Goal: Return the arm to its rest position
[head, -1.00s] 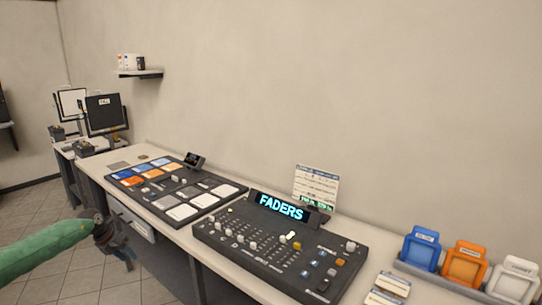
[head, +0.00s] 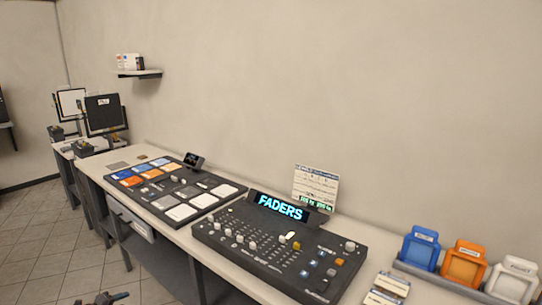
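Only a small dark part of my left gripper (head: 103,299) shows, at the bottom edge of the head view, left of centre. It is over the floor in front of the desk, apart from the desk and the consoles. Most of it is cut off by the picture edge, so I cannot tell whether it is open or shut. My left arm is out of view. My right gripper and arm are not in view.
A long desk (head: 160,230) runs along the wall. It bears a fader console (head: 270,262) with a lit FADERS display, a pad console (head: 150,205), and blue (head: 420,250), orange (head: 463,265) and white (head: 512,280) holders. The floor (head: 60,255) at left is clear.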

